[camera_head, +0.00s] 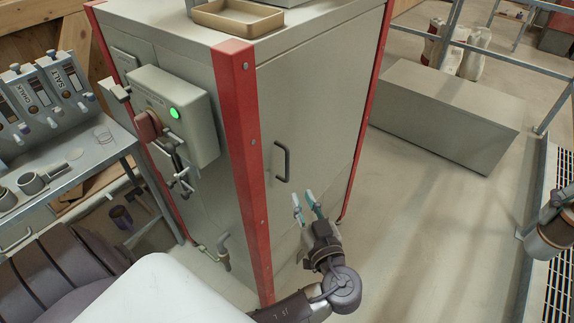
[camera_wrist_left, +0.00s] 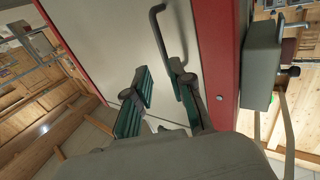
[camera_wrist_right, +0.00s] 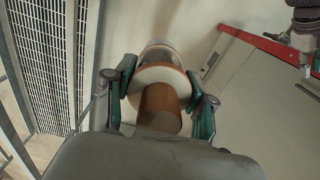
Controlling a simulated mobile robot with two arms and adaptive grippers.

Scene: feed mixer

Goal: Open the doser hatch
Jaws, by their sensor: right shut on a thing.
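The large grey cabinet has a flat door panel (camera_head: 305,115) with a dark bar handle (camera_head: 283,162); the panel looks shut. The handle also shows in the left wrist view (camera_wrist_left: 160,35). My left gripper (camera_head: 304,194) is open and empty, with its fingertips just below the handle and in front of the panel. In the left wrist view the handle's lower end is near one finger; I cannot tell if they touch. My right gripper (camera_wrist_right: 160,78) is shut on a brown and white cylindrical container (camera_wrist_right: 160,105), which also shows at the head view's right edge (camera_head: 552,240).
A red corner post (camera_head: 243,150) borders the panel. A control box (camera_head: 185,115) with a green light and red knob juts from the left side. Dispensers marked SALT and CHALK (camera_head: 45,95) stand left. A grey box (camera_head: 445,115) and metal railing are right, with bare floor between.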

